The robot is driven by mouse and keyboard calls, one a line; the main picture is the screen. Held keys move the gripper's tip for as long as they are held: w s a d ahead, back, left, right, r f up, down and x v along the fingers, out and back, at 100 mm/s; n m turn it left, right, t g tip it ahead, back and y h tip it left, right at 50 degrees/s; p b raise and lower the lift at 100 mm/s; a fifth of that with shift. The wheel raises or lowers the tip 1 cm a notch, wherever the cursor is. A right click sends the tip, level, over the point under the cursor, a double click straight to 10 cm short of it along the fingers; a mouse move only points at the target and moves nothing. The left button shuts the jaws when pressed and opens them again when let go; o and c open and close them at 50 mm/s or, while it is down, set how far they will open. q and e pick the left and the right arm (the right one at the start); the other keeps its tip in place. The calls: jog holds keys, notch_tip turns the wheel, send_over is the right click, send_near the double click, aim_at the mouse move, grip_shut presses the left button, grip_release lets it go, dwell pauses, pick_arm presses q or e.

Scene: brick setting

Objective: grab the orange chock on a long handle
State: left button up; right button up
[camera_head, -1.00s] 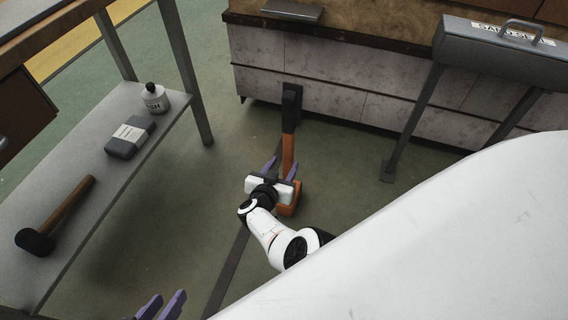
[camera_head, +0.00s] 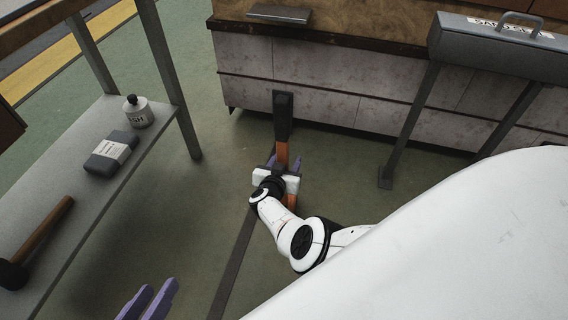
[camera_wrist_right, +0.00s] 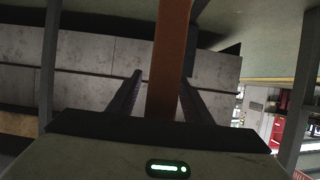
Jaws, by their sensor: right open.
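The orange chock's long handle (camera_head: 282,154) stands in front of the cabinet, with a black grip (camera_head: 283,116) at its top. A little orange shows below my right gripper (camera_head: 284,161); the chock body is mostly hidden behind that gripper and arm. In the right wrist view the orange handle (camera_wrist_right: 168,60) runs between the two spread fingers of the right gripper (camera_wrist_right: 160,90). The fingers are open, one on each side, with gaps visible. My left gripper (camera_head: 148,298) is at the bottom left, its purple fingers apart, with nothing seen between them.
A grey shelf (camera_head: 75,205) at left holds a mallet (camera_head: 38,240), a grey box (camera_head: 111,153) and a white bottle (camera_head: 137,112). A white-panelled cabinet (camera_head: 330,106) stands behind the handle. A grey metal case on legs (camera_head: 500,45) is at right. Floor left of the handle is clear.

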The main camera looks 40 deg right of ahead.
grip_shut()
jog(key=shift+s, duration=0.1)
dwell(1.1)
jog(key=shift+w+r, duration=0.2)
jog(key=shift+r, duration=0.05)
